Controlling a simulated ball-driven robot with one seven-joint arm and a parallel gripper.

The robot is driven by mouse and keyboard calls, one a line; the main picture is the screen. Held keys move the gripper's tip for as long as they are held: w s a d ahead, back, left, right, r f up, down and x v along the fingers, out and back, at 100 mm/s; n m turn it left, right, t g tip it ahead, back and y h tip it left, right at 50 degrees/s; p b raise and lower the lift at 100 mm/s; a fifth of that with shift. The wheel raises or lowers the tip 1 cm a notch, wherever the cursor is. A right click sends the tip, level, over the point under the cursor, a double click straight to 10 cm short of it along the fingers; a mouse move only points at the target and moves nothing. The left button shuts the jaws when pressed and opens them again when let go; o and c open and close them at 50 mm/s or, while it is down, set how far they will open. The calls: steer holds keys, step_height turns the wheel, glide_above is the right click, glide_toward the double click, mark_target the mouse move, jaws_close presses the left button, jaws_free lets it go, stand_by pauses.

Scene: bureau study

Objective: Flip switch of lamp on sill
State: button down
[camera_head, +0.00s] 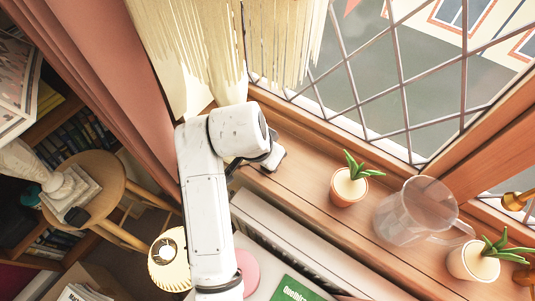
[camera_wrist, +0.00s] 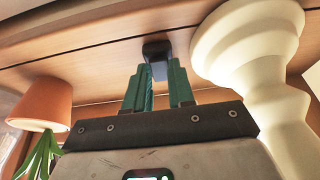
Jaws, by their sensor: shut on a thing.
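The lamp stands on the sill at the window, its cream fringed shade (camera_head: 285,40) at the top of the head view. Its pale turned base (camera_wrist: 250,40) fills the right of the wrist view. A small dark block, which looks like the lamp's switch (camera_wrist: 157,48), lies on the wood beside the base. My gripper (camera_wrist: 157,75) has its green fingers on either side of this block, shut on it. A narrow gap shows between the fingers nearer the palm. In the head view my arm hides the fingers and the switch.
A potted plant (camera_head: 348,187) stands on the wooden sill (camera_head: 300,160), right of my gripper; its pot (camera_wrist: 42,105) shows at the wrist view's left. A clear jug (camera_head: 410,212) and second plant (camera_head: 473,262) stand farther right. A radiator (camera_head: 300,245) runs below the sill.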

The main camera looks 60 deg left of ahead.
steer(key=p, duration=0.1)
steer(key=r+g+h+p, duration=0.1)
steer(key=p, duration=0.1)
steer(key=shift+w+a+g, duration=0.15)
steer(key=shift+w+g, duration=0.15)
steer(key=shift+w, duration=0.05)
steer(key=shift+f+g+p, duration=0.35)
steer(key=shift+g+p, duration=0.05)
steer(key=shift+g, duration=0.1)
steer(key=c, duration=1)
jaws_free()
steer(key=shift+o, duration=0.2)
steer(key=shift+f, duration=0.1)
